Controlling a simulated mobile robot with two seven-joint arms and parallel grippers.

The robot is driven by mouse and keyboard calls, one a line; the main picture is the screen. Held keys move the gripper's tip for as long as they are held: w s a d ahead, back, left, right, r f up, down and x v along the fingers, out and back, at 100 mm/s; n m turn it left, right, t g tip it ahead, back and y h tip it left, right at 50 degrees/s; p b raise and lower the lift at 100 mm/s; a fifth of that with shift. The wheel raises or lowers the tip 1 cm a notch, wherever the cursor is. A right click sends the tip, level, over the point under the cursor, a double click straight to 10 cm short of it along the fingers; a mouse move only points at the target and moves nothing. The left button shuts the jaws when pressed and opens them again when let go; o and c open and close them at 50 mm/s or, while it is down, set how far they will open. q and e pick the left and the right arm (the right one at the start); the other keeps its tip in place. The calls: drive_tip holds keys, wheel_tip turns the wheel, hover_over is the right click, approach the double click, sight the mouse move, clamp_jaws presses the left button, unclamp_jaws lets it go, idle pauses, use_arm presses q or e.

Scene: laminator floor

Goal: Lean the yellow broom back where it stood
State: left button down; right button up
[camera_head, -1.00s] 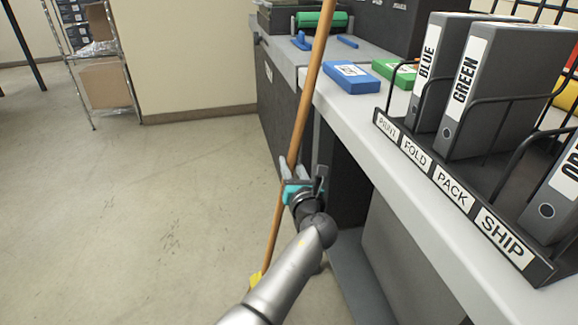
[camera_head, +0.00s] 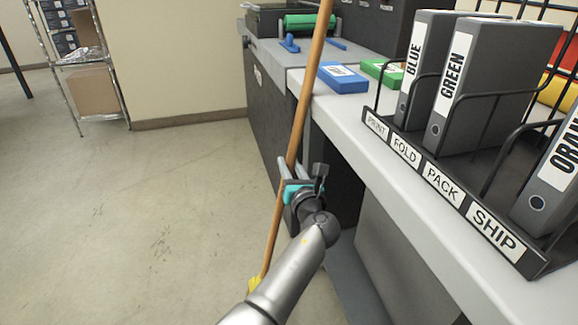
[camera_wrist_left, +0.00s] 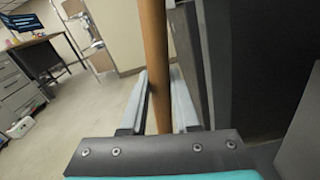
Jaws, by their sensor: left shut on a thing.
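The broom (camera_head: 303,105) has a long orange-brown wooden handle that runs from the top of the head view down to a yellow head (camera_head: 254,284), mostly hidden behind my arm. The handle tilts slightly, its top to the right. My left gripper (camera_head: 287,170) is shut on the handle, beside the front of the workbench. In the left wrist view the handle (camera_wrist_left: 155,60) stands between the two fingers (camera_wrist_left: 156,105). My right gripper is not in view.
The workbench (camera_head: 345,120) on the right holds blue and green boxes (camera_head: 343,78) and a rack of grey binders (camera_head: 485,85). A cream wall (camera_head: 185,55) and wire shelf (camera_head: 80,60) stand behind. The floor (camera_head: 130,200) to the left is clear.

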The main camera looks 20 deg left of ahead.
use_arm(q)
drive_tip(key=shift+r, duration=0.1)
drive_tip(key=c, duration=0.6)
unclamp_jaws()
drive_tip(key=shift+f, duration=0.2)
drive_tip(key=p+v, duration=0.1)
drive_tip(key=v, duration=0.2)
drive_tip(key=p+v, duration=0.2)
drive_tip(key=v, duration=0.1)
drive_tip(key=shift+s+d+r, duration=0.1)
drive_tip(key=shift+r, duration=0.15)
drive_tip(key=shift+s+d+p, duration=0.3)
drive_tip(key=shift+s, duration=0.2)
drive_tip(key=shift+f, duration=0.1)
